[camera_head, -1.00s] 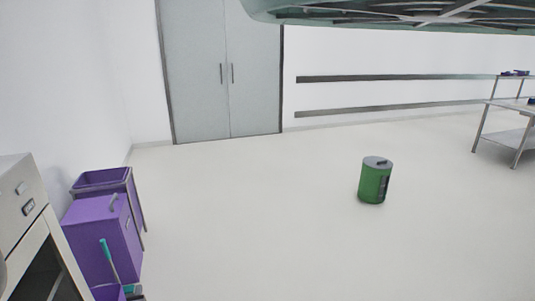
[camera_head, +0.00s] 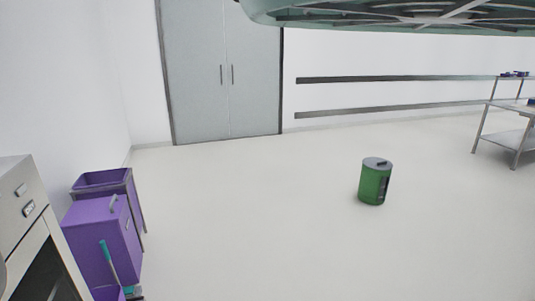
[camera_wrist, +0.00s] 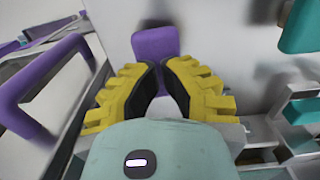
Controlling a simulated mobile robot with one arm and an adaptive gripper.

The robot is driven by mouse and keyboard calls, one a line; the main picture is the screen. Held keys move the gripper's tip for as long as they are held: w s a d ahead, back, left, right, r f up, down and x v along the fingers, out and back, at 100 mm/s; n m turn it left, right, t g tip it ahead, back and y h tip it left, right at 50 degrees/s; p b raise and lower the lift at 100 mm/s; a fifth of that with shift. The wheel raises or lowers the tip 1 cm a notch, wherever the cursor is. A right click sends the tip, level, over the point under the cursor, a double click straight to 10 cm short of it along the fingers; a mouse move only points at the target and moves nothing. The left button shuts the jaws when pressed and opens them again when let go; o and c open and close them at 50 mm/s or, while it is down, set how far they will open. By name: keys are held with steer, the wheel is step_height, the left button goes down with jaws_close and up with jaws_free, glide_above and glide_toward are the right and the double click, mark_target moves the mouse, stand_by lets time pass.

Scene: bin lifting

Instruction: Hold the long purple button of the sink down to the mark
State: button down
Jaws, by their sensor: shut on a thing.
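In the wrist view, my gripper (camera_wrist: 161,75) has two yellow ridged fingers that close in at the tips. A purple block (camera_wrist: 155,43) with a rounded end sits right at the fingertips, and the fingers are shut on it. It looks like the long purple button, but its lower part is hidden by the fingers. No mark can be made out on it. My gripper does not show in the head view, and no sink is clear there.
In the wrist view, a thick purple handle-like bar (camera_wrist: 28,88) is close on the left, and teal and grey parts (camera_wrist: 303,110) crowd the right. The head view shows purple bins (camera_head: 103,225), a green bin (camera_head: 375,183) and wide open floor.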

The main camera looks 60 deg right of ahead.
step_height(320, 180, up, 7)
steer(key=p, duration=0.3)
steer(key=shift+d+f, duration=0.1)
